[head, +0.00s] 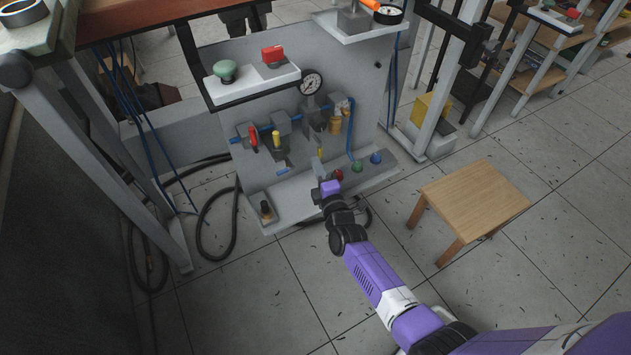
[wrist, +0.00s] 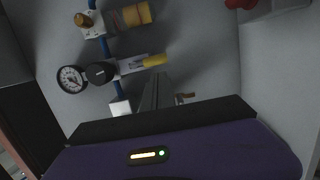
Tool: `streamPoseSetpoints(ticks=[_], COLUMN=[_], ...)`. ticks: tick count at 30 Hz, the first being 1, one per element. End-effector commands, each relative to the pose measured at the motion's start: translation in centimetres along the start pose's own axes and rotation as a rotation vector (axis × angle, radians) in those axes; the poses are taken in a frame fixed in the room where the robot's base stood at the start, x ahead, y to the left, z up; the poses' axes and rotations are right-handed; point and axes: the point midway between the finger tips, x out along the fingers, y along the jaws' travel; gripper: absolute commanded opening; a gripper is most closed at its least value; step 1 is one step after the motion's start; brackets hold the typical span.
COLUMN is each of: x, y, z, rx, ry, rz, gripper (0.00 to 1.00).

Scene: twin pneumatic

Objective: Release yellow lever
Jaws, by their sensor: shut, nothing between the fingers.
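A yellow lever (head: 276,139) hangs on the front of the grey panel, just right of a red lever (head: 253,140). A second yellow-tipped handle (head: 320,153) shows below the gauge. In the wrist view a yellow handle (wrist: 155,60) sticks out beside a black knob, and it appears to be this second one. My gripper (head: 318,175) is in front of the panel, low and right of the yellow lever. In the wrist view its grey fingers (wrist: 158,78) are together and empty, just below the yellow handle in the picture. Contact cannot be told.
A round gauge (head: 312,83) sits above the handles; brass-coloured fittings (head: 340,112) and blue tubing lie beside it. A ledge carries red (head: 338,175), green and blue buttons. Black hoses (head: 220,225) lie on the floor at left. A wooden stool (head: 472,195) stands at right.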

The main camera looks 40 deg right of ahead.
Motion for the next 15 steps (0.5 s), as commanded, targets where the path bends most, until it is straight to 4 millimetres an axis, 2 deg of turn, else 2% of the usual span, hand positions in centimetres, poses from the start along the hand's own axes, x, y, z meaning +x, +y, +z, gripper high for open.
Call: streamPoseSetpoints(ticks=[6, 15], x=[0.89, 0.92], y=[0.02, 0.1], z=[0.9, 0.94], rx=[-0.001, 0.0], ry=[-0.001, 0.0], rz=[0.001, 0.0], gripper=[0.0, 0.0])
